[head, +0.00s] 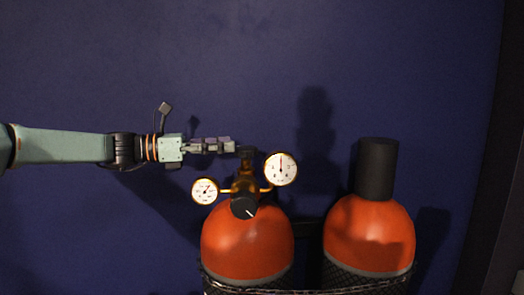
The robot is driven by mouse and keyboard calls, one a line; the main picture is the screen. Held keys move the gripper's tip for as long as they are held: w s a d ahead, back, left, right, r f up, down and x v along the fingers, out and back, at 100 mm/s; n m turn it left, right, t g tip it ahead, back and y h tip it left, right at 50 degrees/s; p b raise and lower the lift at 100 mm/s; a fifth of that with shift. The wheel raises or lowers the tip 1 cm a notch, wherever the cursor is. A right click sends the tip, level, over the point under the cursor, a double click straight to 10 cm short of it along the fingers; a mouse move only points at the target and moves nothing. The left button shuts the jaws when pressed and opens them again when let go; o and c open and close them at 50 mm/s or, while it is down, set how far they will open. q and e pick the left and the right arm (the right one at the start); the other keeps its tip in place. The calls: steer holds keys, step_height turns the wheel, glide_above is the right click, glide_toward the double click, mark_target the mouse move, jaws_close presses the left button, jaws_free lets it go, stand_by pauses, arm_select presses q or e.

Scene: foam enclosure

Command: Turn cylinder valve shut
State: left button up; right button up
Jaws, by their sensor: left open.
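An orange gas cylinder (247,245) stands upright at the bottom middle of the head view. On top is a brass regulator with a left gauge (205,191), a right gauge (281,168) and a black front knob (244,207) with a white mark. A small dark valve handwheel (246,151) sits at the top of the stem. My left gripper (233,146) reaches in from the left at the handwheel's height. It is open, with its fingertips at the handwheel's left side; I cannot tell whether they touch it. My right gripper is not in view.
A second orange cylinder (368,233) with a black cap (376,168) stands to the right. A chain (300,291) runs across the front of both cylinders. A dark blue wall (420,60) is behind them. The space above the cylinders is clear.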

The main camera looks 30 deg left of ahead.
mark_target(243, 147)
arm_select(q)
steer(key=d+b, duration=0.1)
steer(key=w+d+f+b, duration=0.1)
steer(key=d+b, duration=0.1)
steer(key=d, duration=0.1)
steer(key=shift+w+d+f+b, duration=0.1)
steer(key=shift+w+f+b, duration=0.2)
steer(key=shift+w+d+r, duration=0.15)
steer(key=shift+w+d, duration=0.05)
steer(key=shift+d, duration=0.05)
steer(key=x, duration=0.4)
steer(key=shift+w+d+r+p, duration=0.1)
steer(key=shift+w+r+p, duration=0.1)
steer(key=shift+p, duration=0.1)
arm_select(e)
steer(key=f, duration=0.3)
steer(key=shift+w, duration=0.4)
arm_select(q)
steer(key=shift+s, duration=0.1)
steer(key=shift+c, duration=0.5)
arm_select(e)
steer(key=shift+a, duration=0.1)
arm_select(q)
steer(key=shift+w+d+f, duration=0.1)
steer(key=shift+w, duration=0.15)
steer(key=c, duration=1)
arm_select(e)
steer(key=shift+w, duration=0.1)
